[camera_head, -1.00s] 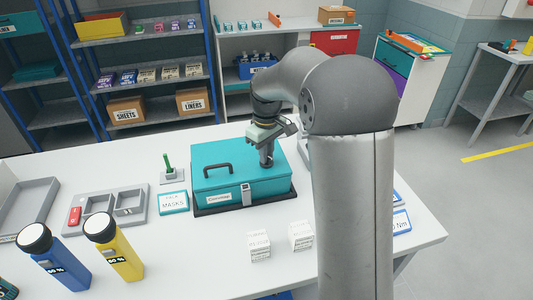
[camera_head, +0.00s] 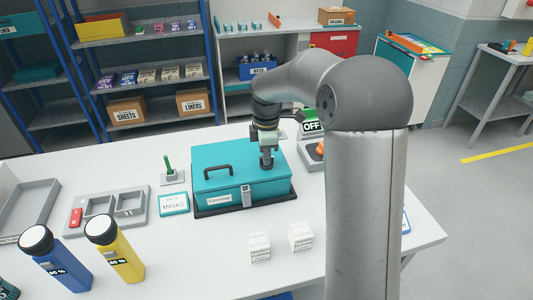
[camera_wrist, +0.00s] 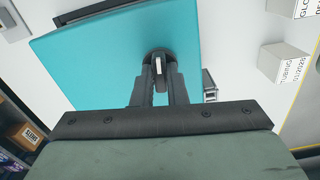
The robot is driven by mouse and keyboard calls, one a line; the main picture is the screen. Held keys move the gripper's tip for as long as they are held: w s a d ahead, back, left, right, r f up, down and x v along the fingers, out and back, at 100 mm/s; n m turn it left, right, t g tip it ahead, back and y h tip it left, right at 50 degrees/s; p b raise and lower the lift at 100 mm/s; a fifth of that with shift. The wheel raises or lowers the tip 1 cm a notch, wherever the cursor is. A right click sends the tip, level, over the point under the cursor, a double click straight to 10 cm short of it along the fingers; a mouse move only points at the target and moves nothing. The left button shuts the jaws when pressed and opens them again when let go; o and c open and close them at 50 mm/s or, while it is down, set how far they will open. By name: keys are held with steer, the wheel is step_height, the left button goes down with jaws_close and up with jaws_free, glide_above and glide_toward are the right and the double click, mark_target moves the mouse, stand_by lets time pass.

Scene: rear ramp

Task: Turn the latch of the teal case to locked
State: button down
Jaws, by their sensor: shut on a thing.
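The teal case (camera_head: 230,185) stands on the white table, lid closed, with a black carry handle (camera_head: 217,169) on top and a grey clasp (camera_head: 246,195) on its front. Its latch (camera_wrist: 159,58) is a dark round knob with a raised bar and a pale mark, set in the lid. My gripper (camera_head: 267,163) points down at the lid's right part. In the wrist view my gripper (camera_wrist: 160,85) has its fingers on both sides of the latch bar, shut on it. The fingers hide part of the latch, and I see no locked or unlocked marking.
Two small white boxes (camera_head: 259,247) stand in front of the case. A device with an OFF display (camera_head: 312,126) stands behind right, partly hidden by my arm.

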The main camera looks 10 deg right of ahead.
steer(key=shift+n, duration=0.6)
steer(key=c, duration=1.4)
jaws_free()
steer(key=shift+c, duration=0.2)
step_height(320, 180, up, 17)
steer(key=shift+r+b, duration=0.2)
steer(key=shift+b, duration=0.15)
